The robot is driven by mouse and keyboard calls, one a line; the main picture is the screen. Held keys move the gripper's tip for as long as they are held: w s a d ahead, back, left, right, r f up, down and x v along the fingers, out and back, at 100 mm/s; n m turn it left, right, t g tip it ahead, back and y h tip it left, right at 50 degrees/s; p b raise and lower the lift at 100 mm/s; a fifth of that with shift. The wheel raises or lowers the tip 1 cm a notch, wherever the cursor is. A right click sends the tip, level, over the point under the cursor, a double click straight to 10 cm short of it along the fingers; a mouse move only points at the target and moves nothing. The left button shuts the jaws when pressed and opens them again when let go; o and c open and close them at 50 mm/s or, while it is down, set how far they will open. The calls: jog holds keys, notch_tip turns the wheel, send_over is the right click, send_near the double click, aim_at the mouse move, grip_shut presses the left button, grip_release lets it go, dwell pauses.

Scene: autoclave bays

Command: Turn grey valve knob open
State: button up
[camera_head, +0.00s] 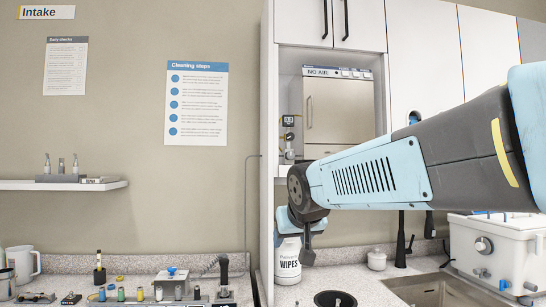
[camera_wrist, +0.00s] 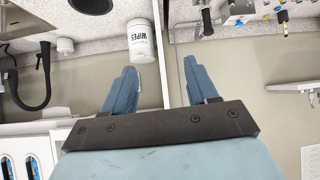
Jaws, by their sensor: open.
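My gripper (camera_wrist: 160,66) is open, with its two blue fingers wide apart and nothing held between them in the wrist view. In the head view my gripper (camera_head: 301,250) hangs at the end of the arm, in front of the wipes tub. A small gauge and valve assembly (camera_head: 288,122) is mounted at the left of the autoclave (camera_head: 338,112), above and behind my gripper. Its parts are too small to tell a grey knob or its turn position. A white bath unit (camera_head: 495,250) at the right carries a round grey knob (camera_head: 483,245). The wrist view shows no clear valve knob.
A wipes tub (camera_head: 288,262) stands on the counter close to my gripper; it also shows in the wrist view (camera_wrist: 141,40). A sink (camera_head: 440,290) and dark tap (camera_head: 402,245) lie to the right. Small tools and bottles (camera_head: 140,294) crowd the left counter.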

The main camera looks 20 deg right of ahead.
aim_at(290, 155)
jog(key=w+d+r+m+t+h, duration=0.1)
jog(key=w+d+r+t, duration=0.3)
jog(key=w+d+r, duration=0.45)
jog(key=w+d+r+t+h, duration=0.2)
jog(key=w+d+r+t, duration=0.25)
jog(key=w+r, duration=0.55)
jog(key=shift+g, duration=0.45)
jog(key=x, duration=0.8)
jog(key=r+x, duration=0.1)
jog(key=x, duration=0.4)
jog(key=shift+c, duration=0.4)
jog(key=c, duration=0.9)
